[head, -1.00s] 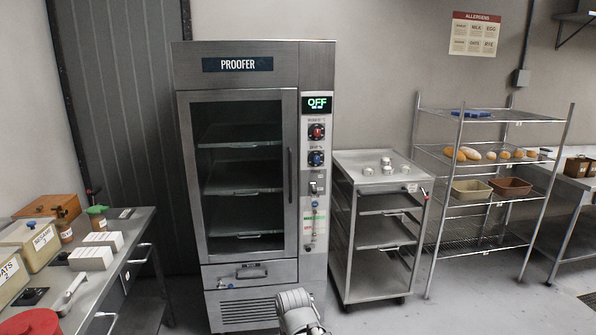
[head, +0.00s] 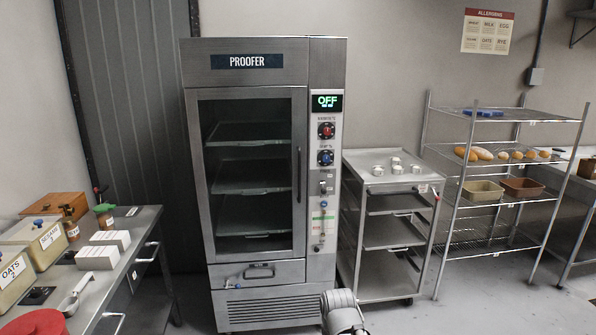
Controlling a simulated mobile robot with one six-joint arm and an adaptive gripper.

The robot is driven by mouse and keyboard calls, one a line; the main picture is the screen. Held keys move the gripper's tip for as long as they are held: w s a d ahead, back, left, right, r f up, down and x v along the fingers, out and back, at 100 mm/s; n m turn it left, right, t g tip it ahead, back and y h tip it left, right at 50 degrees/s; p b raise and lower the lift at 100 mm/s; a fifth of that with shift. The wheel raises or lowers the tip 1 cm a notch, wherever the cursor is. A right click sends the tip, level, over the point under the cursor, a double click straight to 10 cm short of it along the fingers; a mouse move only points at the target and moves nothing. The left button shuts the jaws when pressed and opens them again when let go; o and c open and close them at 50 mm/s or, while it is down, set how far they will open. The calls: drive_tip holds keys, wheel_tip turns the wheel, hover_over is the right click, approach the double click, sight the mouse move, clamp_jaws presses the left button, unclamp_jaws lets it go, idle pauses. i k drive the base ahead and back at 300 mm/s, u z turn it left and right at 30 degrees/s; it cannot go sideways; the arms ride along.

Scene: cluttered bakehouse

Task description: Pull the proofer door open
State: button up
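The proofer (head: 265,60) is a tall steel cabinet in the middle of the head view. Its glass door (head: 250,245) is shut, with dim wire shelves behind the glass. The dark vertical door handle (head: 299,174) runs along the door's right side. The control panel (head: 326,190) to the right of the door has a display reading OFF, a red knob and a blue knob. Part of my own arm shows at the bottom edge in front of the proofer. My gripper is not in view.
A steel rack trolley (head: 390,180) stands close to the proofer's right side. A wire shelf unit (head: 500,118) with loaves and tins is farther right. A steel bench (head: 140,235) with bins stands at the left. Floor shows between the bench and the proofer.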

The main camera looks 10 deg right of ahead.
sight(298, 94)
drive_tip(key=z, duration=0.05)
drive_tip(key=i, duration=1)
